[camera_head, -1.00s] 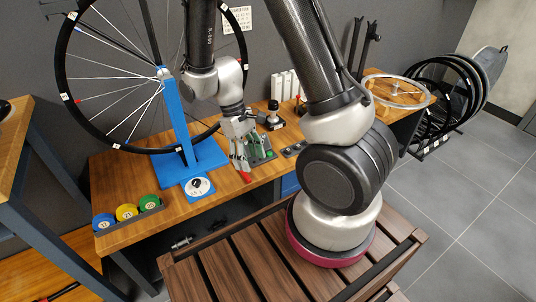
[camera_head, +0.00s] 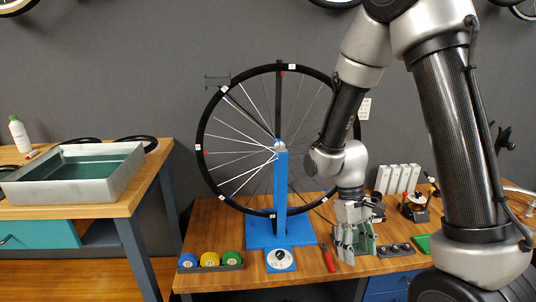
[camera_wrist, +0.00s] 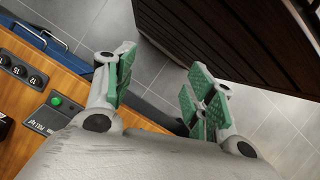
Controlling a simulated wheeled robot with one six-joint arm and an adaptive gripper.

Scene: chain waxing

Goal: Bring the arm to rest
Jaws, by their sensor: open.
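My gripper (camera_head: 355,240) hangs over the front part of the wooden workbench (camera_head: 215,215), right of the blue wheel stand (camera_head: 282,195). In the wrist view its green-padded fingers (camera_wrist: 158,95) are spread apart with nothing between them. Beneath the gap I see grey floor tiles (camera_wrist: 150,65) and a dark slatted wooden surface (camera_wrist: 225,40). My arm is bent, with its forearm reaching down to the bench. Part of the bench behind my gripper is hidden.
A spoked wheel (camera_head: 200,150) stands upright in the stand. A red-handled tool (camera_head: 328,258) lies just left of my gripper. Blue, yellow and green spools (camera_head: 210,260) sit at the front left. White blocks (camera_head: 398,178) stand behind. A grey basin (camera_head: 75,185) is on the left table.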

